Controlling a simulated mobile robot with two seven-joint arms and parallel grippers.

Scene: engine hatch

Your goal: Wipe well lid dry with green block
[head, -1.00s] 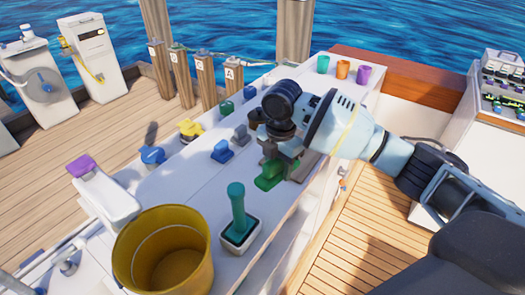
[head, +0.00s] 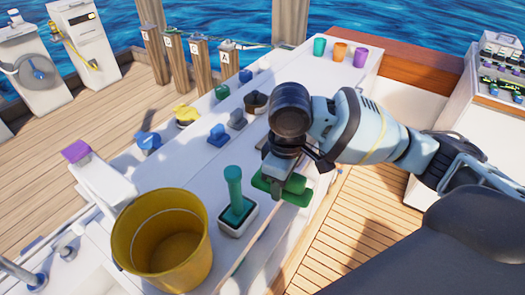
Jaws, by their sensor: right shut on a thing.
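My right gripper (head: 282,178) comes in from the right and points down over the near edge of the white deck top. It is shut on a green block (head: 297,193), which shows on both sides of the fingers. I cannot tell whether the block touches the surface below it. I cannot make out the well lid as a separate part of the white surface (head: 188,178). My left gripper is not in view.
A yellow bucket (head: 130,240) and a teal-handled tool in a white holder (head: 235,195) stand left of my right gripper. A blue fitting (head: 217,136) and a yellow one (head: 185,115) lie behind. Three cups (head: 338,51) stand at the far end.

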